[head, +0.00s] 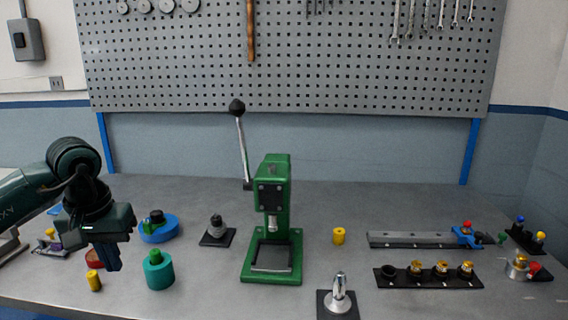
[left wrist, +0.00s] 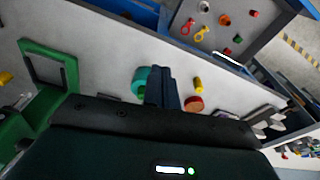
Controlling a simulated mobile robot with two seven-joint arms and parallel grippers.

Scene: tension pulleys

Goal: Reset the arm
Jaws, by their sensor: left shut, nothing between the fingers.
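My left gripper (head: 112,258) comes in from the left in the head view. It is shut and empty, pointing down above the left part of the table. Its closed fingers (left wrist: 162,88) also show in the left wrist view, between the teal cylinder (left wrist: 139,82) and a small yellow piece (left wrist: 198,85) with a red round part (left wrist: 194,104). In the head view the teal cylinder (head: 158,270) stands to the right of the fingers and the yellow piece (head: 94,281) lies to their left. My right gripper is not in view.
A green arbor press (head: 272,225) with a raised lever (head: 242,150) stands mid-table. A blue round fixture (head: 158,230) is at left. A black rack (head: 428,276) with several brass pieces, a grey rail (head: 412,240) and a yellow cylinder (head: 339,236) are to the right.

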